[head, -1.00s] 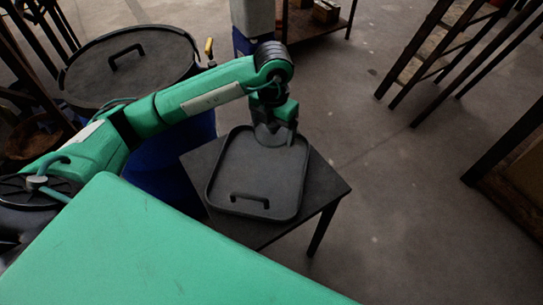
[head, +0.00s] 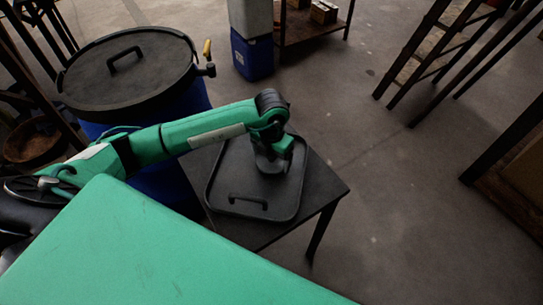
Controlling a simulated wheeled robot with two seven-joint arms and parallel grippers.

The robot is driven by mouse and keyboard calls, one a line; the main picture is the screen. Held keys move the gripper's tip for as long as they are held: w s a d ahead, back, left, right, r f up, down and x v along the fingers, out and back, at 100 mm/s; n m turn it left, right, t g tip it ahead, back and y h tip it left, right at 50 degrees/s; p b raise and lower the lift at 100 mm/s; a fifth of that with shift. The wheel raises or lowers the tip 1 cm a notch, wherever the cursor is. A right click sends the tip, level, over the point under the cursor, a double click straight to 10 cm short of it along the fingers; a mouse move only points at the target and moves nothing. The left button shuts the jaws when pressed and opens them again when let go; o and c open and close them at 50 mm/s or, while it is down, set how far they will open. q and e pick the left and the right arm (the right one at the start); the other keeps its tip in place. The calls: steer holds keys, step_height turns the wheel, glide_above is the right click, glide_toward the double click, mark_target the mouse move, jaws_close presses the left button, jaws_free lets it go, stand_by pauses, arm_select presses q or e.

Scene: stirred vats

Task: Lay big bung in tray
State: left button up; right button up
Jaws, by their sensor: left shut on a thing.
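My left gripper (head: 272,152) is over the far part of the tray and points down. It is shut on a dark grey rounded thing, which looks like the big bung (head: 270,165); the gripper hides much of it. The tray (head: 286,205) is dark grey with a raised rim and a handle near its front edge, and lies on a small dark table. The bung is within the tray's outline, low over its floor; I cannot tell whether it touches. My right gripper is not in view.
The small dark table (head: 325,190) has bare top right of the tray. A blue container (head: 251,55) stands behind. The floor at the right is clear up to dark racks.

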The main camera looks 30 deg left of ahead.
arm_select(q)
steer(key=shift+f, duration=0.1)
steer(key=o, duration=0.6)
steer(key=shift+o, duration=1.1)
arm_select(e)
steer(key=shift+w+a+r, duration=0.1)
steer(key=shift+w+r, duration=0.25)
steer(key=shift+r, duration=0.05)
